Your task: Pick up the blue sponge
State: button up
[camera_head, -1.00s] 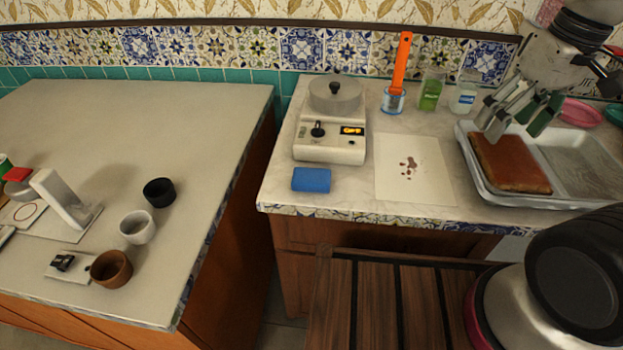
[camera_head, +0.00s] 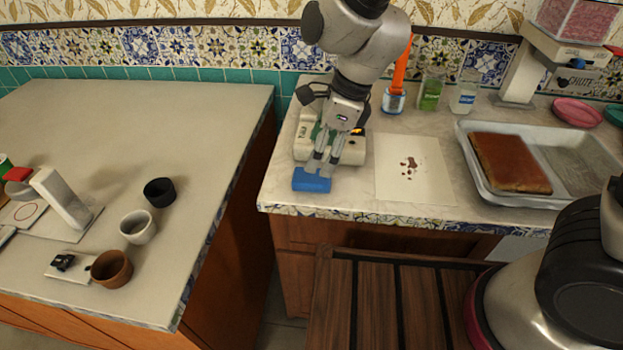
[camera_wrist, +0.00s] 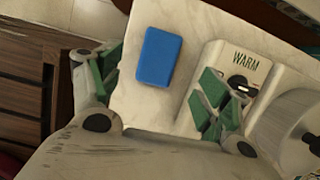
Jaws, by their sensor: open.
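The blue sponge (camera_head: 311,182) lies flat on the light counter near its front left corner. It also shows in the wrist view (camera_wrist: 159,57), lying between the lines of the two fingers and beyond their tips. My gripper (camera_head: 319,168) is over the sponge in the head view, with its fingertips hiding part of the sponge's far side. In the wrist view my gripper (camera_wrist: 157,88) has its green-padded fingers spread wide apart, with nothing between them. I cannot tell the exact height of the fingertips above the sponge.
A white hotplate device (camera_head: 351,152) stands right behind the sponge; its dial and "WARM" label show in the wrist view (camera_wrist: 238,70). A stained paper sheet (camera_head: 432,185) lies to the right. A metal tray (camera_head: 590,197) with a brown slab (camera_head: 510,162) is farther right.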

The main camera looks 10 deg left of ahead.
aim_at(313, 176)
jog(key=shift+x, duration=3.2)
jog(key=shift+d+f, duration=0.15)
jog(key=shift+f, duration=0.15)
jog(key=c, duration=0.9)
